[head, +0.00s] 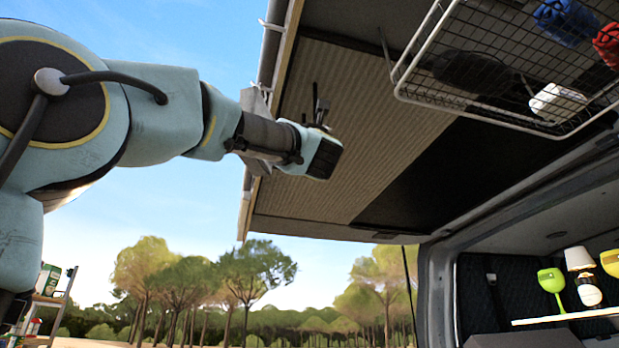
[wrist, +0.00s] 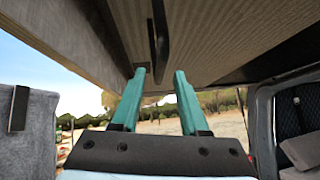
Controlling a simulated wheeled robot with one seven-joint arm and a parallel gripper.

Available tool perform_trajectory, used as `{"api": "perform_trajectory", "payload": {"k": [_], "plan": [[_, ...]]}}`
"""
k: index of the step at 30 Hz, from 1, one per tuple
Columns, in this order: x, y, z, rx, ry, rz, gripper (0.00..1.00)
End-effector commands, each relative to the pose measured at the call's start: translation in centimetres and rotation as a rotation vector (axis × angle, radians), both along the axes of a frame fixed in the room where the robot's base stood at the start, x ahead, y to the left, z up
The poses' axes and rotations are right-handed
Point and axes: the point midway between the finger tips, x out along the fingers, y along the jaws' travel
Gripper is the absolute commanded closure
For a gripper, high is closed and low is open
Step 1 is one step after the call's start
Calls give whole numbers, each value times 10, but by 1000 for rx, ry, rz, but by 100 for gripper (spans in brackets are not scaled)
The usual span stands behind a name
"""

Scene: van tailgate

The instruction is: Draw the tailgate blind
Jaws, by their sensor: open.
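A beige ribbed panel, seemingly the blind (head: 345,125), spans the underside of the raised tailgate in the head view, and it fills the top of the wrist view (wrist: 225,35). A dark, narrow pull strap or handle (wrist: 158,42) hangs from above in the wrist view. My gripper (wrist: 160,72) has its two teal fingers apart, with a clear gap and nothing between them. The strap's lower end appears just above that gap; I cannot tell its depth. In the head view my gripper's body (head: 322,155) is just below the panel; its fingertips are not clear there.
A wire basket (head: 510,85) with cloths hangs at the upper right. A stand with goods (head: 45,300) is at the far left. Open air and trees lie below the tailgate.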

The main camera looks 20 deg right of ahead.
Motion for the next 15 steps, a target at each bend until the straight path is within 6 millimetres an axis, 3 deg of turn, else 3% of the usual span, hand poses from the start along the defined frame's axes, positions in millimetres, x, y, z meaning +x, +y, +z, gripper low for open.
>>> {"api": "perform_trajectory", "payload": {"k": [1,6,15], "plan": [[8,-2,14,1,0,2,56],[27,-9,32,3,0,2,56],[43,-14,43,3,-1,2,56]]}}
